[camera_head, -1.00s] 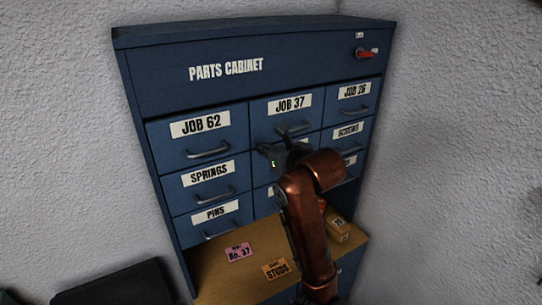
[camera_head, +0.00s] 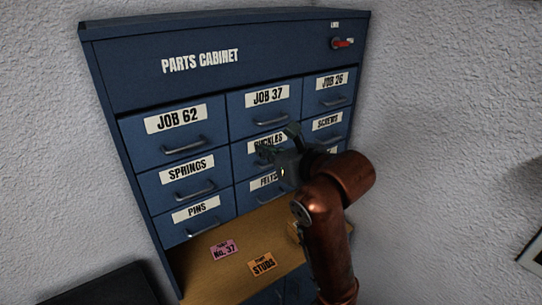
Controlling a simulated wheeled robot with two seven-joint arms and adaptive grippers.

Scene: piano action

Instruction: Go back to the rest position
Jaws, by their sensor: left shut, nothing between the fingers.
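The blue parts cabinet (camera_head: 285,48) stands against the wall, with labelled drawers that all look shut. My left gripper (camera_head: 275,149) is shut and empty in front of the middle column, below the handle of the JOB 37 drawer (camera_head: 245,117). It partly covers the BUCKLES drawer (camera_head: 241,152) and FELTS drawer (camera_head: 243,191). I cannot tell how far its fingers are from the drawer fronts. My copper-coloured arm rises from the bottom and hides part of the right column. My right gripper is not in view.
A wooden shelf (camera_head: 208,272) juts out below the drawers, with a pink No. 37 card (camera_head: 224,250) and an orange STUDS card (camera_head: 262,264). A red lever (camera_head: 342,43) is at the cabinet's top right. A black object (camera_head: 100,288) is at bottom left.

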